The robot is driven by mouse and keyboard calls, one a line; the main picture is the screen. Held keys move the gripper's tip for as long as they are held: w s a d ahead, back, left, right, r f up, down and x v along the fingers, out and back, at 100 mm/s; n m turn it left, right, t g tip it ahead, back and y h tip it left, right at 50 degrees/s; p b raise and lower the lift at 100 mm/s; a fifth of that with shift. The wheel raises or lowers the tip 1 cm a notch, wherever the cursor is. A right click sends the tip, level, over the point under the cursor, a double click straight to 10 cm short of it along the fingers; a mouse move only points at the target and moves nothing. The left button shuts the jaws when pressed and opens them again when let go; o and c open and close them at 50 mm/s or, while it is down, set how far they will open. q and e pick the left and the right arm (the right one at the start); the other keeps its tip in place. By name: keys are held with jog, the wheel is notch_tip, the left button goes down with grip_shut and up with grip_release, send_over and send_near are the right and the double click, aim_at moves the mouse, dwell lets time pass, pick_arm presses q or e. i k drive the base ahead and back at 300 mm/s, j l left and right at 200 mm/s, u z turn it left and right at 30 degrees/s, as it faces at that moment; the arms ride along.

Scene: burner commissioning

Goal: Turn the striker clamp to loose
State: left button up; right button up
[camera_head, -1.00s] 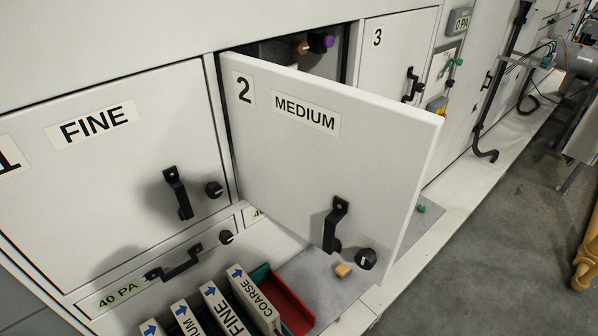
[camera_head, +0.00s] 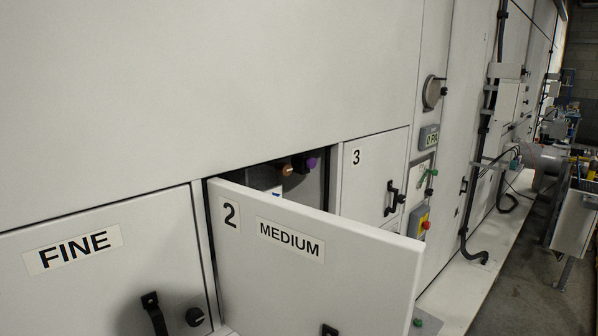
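I cannot make out a striker clamp for certain in the head view. An orange-brown knob (camera_head: 286,169) and a purple knob (camera_head: 311,163) show inside the compartment behind door 2, above its top edge. Door 2 (camera_head: 318,282), labelled MEDIUM, stands partly open and hides most of that compartment. Neither of my grippers is in the picture.
The closed FINE door (camera_head: 95,285) is at the left and closed door 3 (camera_head: 375,180) is right of the opening. A panel with a red button (camera_head: 425,225) and a round gauge (camera_head: 432,92) is further right. Clear floor (camera_head: 520,275) lies at the lower right.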

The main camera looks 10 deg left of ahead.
aim_at(283, 169)
jog(key=i+l, duration=0.4)
jog(key=i+l+u, duration=0.3)
jog(key=l+u, duration=0.35)
jog(key=i+l+u, duration=0.3)
jog(key=l, duration=0.15)
jog(key=k+j, duration=0.05)
jog(key=k, duration=0.05)
